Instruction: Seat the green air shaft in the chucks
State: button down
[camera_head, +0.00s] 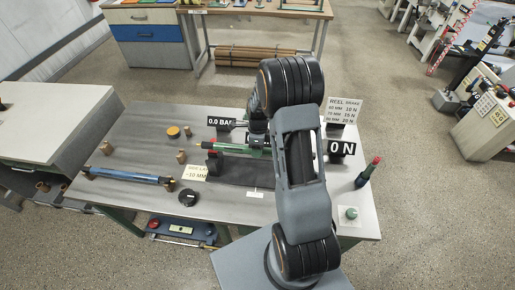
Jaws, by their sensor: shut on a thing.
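The green air shaft (228,148) lies roughly level across the dark stand (232,175) in the middle of the table. Its left end shows, with a thin tip; its right part is hidden behind my arm. My gripper (258,138) is over the shaft and shut on it; its fingertips are small and partly covered by my arm. The chucks are hard to make out, and I cannot tell whether the shaft's ends sit in them.
A blue shaft (130,176) lies at left. A 0.0 BAR display (220,123), a side-lay note (193,172) and a 0 N display (341,148) surround the stand. A dark red-topped bottle (368,171) and a green button (351,213) are at right. A black ring (188,197) lies near the front edge.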

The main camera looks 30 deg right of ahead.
jog(key=shift+f+b, duration=1.65)
jog(key=shift+f, duration=0.75)
jog(key=shift+f+b, duration=1.5)
jog(key=shift+f, duration=0.5)
jog(key=c, duration=0.7)
grip_release()
jog(key=shift+o, duration=0.2)
notch_tip(320, 180, up, 14)
jog(key=w+d+b, duration=0.1)
jog(key=w, duration=0.1)
jog(key=shift+d+f, duration=0.25)
jog(key=shift+w, duration=0.1)
